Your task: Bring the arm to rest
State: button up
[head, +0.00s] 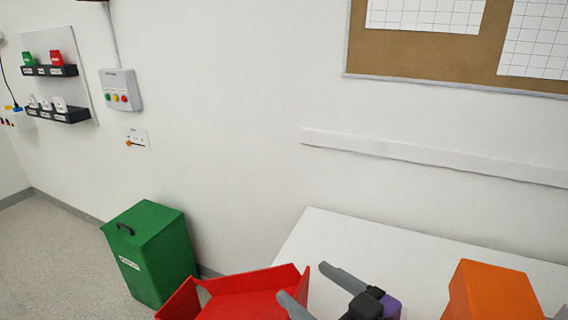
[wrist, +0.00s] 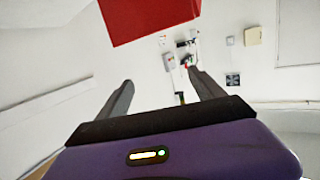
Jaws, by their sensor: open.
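My gripper (head: 318,288) is at the bottom of the head view, in front of the white table and just right of a red tray (head: 245,295). Its two grey fingers are spread apart with nothing between them. In the wrist view, the open fingers (wrist: 165,90) point away from the purple gripper body, and a red surface (wrist: 150,18) shows beyond them. A small switch plate (head: 136,140) with an orange knob is on the wall at the left, far from my gripper.
A white table (head: 330,235) stands against the wall, with an orange block-like shape (head: 492,290) at right. A green bin (head: 155,255) stands on the floor. A button box (head: 120,90) and small shelves (head: 50,71) are on the wall. Floor at left is clear.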

jog(key=s+d+f+m+t+h, duration=0.3)
jog(key=s+d+f+m+h, duration=0.5)
jog(key=s+d+f, duration=0.45)
jog(key=s+d+h, duration=0.1)
jog(key=s+d, duration=0.1)
jog(key=s, duration=0.8)
jog(key=s+d+h, duration=0.2)
jog(key=s+d, duration=0.1)
jog(key=s, duration=0.7)
jog(key=shift+s+r, duration=0.15)
jog(key=shift+s, duration=0.2)
